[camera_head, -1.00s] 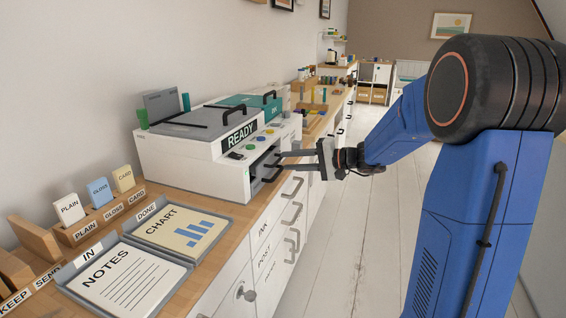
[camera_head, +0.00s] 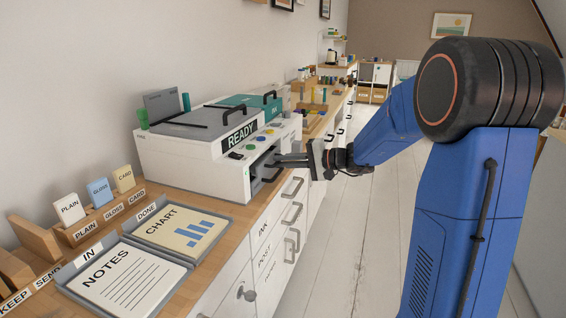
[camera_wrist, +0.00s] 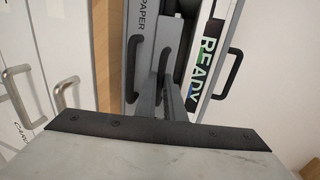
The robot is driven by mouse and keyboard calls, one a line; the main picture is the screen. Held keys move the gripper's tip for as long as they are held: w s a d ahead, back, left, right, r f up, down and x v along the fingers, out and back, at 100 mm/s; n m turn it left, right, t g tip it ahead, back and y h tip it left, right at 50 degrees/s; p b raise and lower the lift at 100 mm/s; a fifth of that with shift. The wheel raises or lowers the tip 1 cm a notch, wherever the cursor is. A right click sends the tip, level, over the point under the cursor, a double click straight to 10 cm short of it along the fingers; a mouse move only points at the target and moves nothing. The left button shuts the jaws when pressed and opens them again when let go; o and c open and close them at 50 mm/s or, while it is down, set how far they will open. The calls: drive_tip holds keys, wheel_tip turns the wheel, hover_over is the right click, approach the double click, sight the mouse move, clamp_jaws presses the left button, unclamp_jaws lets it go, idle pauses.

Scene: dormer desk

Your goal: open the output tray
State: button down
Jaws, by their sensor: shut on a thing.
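The white printer (camera_head: 195,163) with the READY sign (camera_head: 240,134) stands on the wooden counter at the left. My gripper (camera_head: 277,161) reaches into its front opening from the right, with the fingers level and close together. It is shut on the front of the output tray; the grasped part is mostly hidden behind the fingers. In the wrist view, my gripper (camera_wrist: 168,85) points into the dark gap between the grey PAPER drawer (camera_wrist: 138,45) and the READY panel (camera_wrist: 208,50). The PAPER drawer has its own black handle (camera_wrist: 131,68).
The IN tray with NOTES (camera_head: 130,280) and the DONE tray with CHART (camera_head: 186,232) lie on the counter in front. Drawers with grey handles (camera_head: 292,213) line the cabinet below. The floor (camera_head: 355,230) to the right is clear.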

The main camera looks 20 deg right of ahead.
drive_tip(key=f+v, duration=0.2)
drive_tip(key=v, duration=0.9)
drive_tip(key=d+f+v, duration=0.1)
drive_tip(key=f+v, duration=0.2)
drive_tip(key=v, duration=0.9)
drive_tip(key=shift+s+d, duration=0.2)
drive_tip(key=shift+s, duration=0.25)
drive_tip(key=c, duration=1.9)
unclamp_jaws()
drive_tip(key=shift+o, duration=0.2)
drive_tip(key=shift+r, duration=0.1)
drive_tip(key=shift+d, duration=0.1)
drive_tip(key=v, duration=1.7)
drive_tip(key=shift+s+d, duration=0.1)
